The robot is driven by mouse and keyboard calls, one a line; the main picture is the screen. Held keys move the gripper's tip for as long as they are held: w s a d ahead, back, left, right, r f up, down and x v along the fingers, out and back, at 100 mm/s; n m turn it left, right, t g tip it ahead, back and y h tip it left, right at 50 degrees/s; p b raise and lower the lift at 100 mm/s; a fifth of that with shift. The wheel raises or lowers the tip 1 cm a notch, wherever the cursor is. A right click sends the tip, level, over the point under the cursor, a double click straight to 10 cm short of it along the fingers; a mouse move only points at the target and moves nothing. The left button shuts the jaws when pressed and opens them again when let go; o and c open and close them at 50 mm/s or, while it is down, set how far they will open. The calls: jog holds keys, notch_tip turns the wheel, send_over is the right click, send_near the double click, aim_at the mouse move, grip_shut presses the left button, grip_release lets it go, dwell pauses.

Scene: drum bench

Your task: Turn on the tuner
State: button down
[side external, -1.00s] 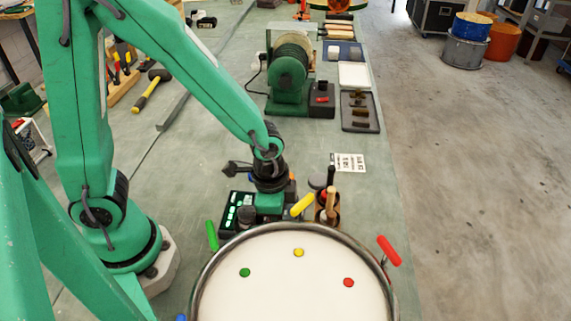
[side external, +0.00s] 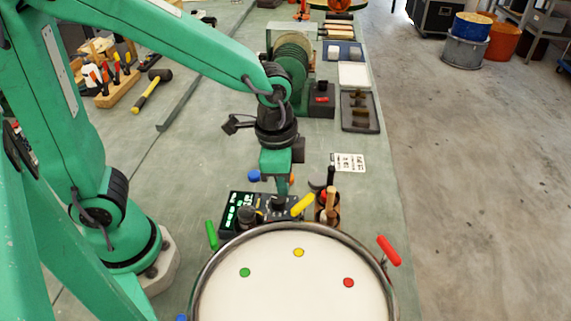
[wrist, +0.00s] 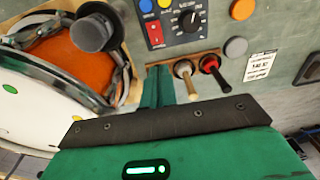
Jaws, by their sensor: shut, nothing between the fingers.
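The tuner is a dark box behind the drum, with green lit marks (side external: 236,206) on its left part and a dial knob (side external: 278,202) on its right part. In the wrist view its panel shows a red rocker switch (wrist: 155,34), a black dial knob (wrist: 190,18) and a blue button (wrist: 146,5). I cannot tell which way the rocker is set. My gripper (side external: 283,191) is shut and empty, pointing down above the box's right part. In the wrist view its green fingers (wrist: 157,80) are together, below the red switch in the picture.
The drum (side external: 298,285) stands close in front, with a yellow handle (side external: 303,205) near my gripper. The bench left of the box is clear.

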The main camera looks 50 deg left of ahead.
jog(key=shift+w+d+r, duration=0.15)
jog(key=shift+r, duration=1.7)
jog(key=s+a+r+n+t, duration=0.2)
jog(key=s+a+r+n, duration=0.1)
jog(key=a, duration=0.3)
jog(key=s+a+r+n+t, duration=0.2)
jog(key=s+a+r+n, duration=0.1)
jog(key=a+n, duration=0.3)
jog(key=shift+s+a+r+t, duration=0.15)
jog(key=shift+s+a+t, duration=0.25)
jog(key=shift+a, duration=0.05)
